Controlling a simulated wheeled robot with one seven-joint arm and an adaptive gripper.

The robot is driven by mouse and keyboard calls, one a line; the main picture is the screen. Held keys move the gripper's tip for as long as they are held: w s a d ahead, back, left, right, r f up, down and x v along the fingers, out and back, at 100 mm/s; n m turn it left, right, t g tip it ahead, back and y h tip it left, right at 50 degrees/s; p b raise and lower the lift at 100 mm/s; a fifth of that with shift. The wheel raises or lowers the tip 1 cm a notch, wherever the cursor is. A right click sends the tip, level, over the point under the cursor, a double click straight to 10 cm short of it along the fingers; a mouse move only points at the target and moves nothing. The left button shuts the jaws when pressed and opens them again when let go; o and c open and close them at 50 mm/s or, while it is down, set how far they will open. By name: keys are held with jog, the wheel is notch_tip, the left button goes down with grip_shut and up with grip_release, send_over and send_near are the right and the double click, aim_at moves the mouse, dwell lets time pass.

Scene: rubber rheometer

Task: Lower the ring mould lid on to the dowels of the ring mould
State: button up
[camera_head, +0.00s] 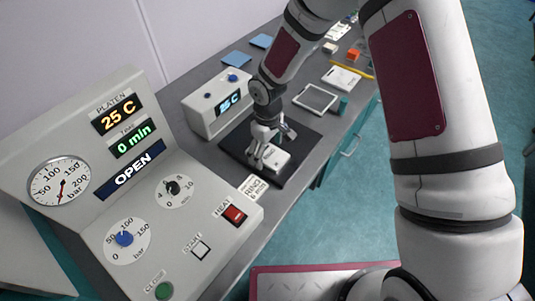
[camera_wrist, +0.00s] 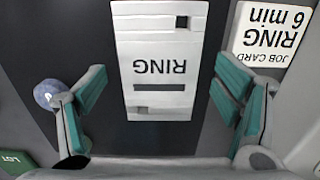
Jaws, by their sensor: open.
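A white block marked RING (camera_wrist: 160,67) lies on a black mat (camera_wrist: 110,140) and fills the middle of the wrist view. It has a dark slot, a dark square hole near one corner and a greyer square near the opposite one. I cannot tell whether the lid and the ring mould are both in this block; no separate lid or dowels can be made out. My gripper (camera_wrist: 160,85) is open, its teal-padded fingers on either side of the block with gaps. In the head view, my gripper (camera_head: 268,140) is over the block (camera_head: 275,159) and partly hides it.
A job card (camera_wrist: 270,32) reading RING 6 min lies beside the mat. The press console (camera_head: 190,225) stands near left, showing OPEN. A white box (camera_head: 205,112) reading 25 C stands behind the mat. An empty-looking frame (camera_head: 316,98) lies to the right.

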jog(key=c, duration=1.5)
